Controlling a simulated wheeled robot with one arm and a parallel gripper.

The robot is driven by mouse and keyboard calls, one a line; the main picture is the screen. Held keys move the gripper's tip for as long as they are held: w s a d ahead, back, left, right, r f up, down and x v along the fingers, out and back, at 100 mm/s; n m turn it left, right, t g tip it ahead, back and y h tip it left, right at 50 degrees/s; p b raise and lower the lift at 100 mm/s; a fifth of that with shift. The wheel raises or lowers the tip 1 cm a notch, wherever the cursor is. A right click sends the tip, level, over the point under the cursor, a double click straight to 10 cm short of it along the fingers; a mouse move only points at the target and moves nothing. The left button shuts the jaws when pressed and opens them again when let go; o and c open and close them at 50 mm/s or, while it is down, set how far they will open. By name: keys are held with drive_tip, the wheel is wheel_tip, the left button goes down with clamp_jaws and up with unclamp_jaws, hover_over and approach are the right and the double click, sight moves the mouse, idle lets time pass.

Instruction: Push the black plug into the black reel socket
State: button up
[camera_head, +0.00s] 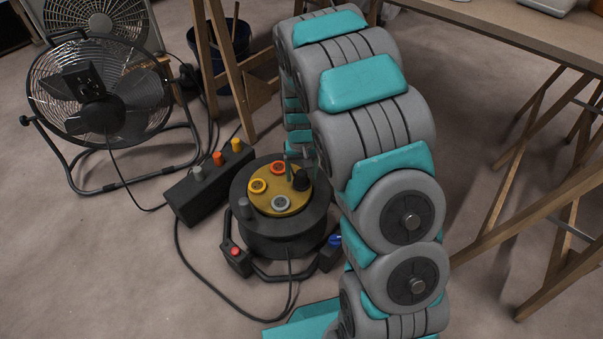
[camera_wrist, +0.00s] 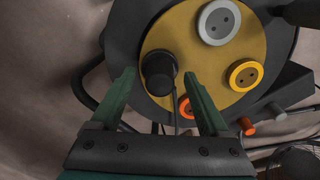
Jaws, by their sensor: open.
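The cable reel (camera_head: 240,190) stands on the floor with a yellow face (camera_head: 267,204) on top, also in the wrist view (camera_wrist: 185,42). The face carries a red-orange socket (camera_head: 278,167), a yellow socket (camera_head: 257,186) and a grey socket (camera_head: 281,203). The black plug (camera_head: 301,180) stands upright on the right side of the face; it shows in the wrist view (camera_wrist: 159,72). It hides any black socket beneath, so I cannot tell how deep it sits. My gripper (camera_wrist: 158,76) is open, its fingers on either side of the plug with visible gaps, apparently not touching it.
A dark box (camera_head: 203,188) with grey, orange and yellow plugs lies left of the reel. A fan (camera_head: 97,92) stands further left. Cables run over the floor. Wooden trestle legs (camera_head: 222,75) stand behind, and a workbench (camera_head: 490,22) is at right.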

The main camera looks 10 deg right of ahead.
wheel_tip(320, 180, up, 8)
drive_tip(key=shift+f, duration=0.2)
idle(0.3)
drive_tip(key=s+r+p, duration=0.2)
drive_tip(key=s+r, duration=0.5)
drive_tip(key=s, duration=0.4)
drive_tip(key=s+r+n+g+p, duration=0.1)
drive_tip(key=s+r+p, duration=0.1)
drive_tip(key=s+r, duration=0.5)
drive_tip(key=s+r+p, duration=0.3)
drive_tip(key=s+r, duration=0.4)
drive_tip(key=s, duration=1)
drive_tip(key=shift+r+n+g, duration=0.4)
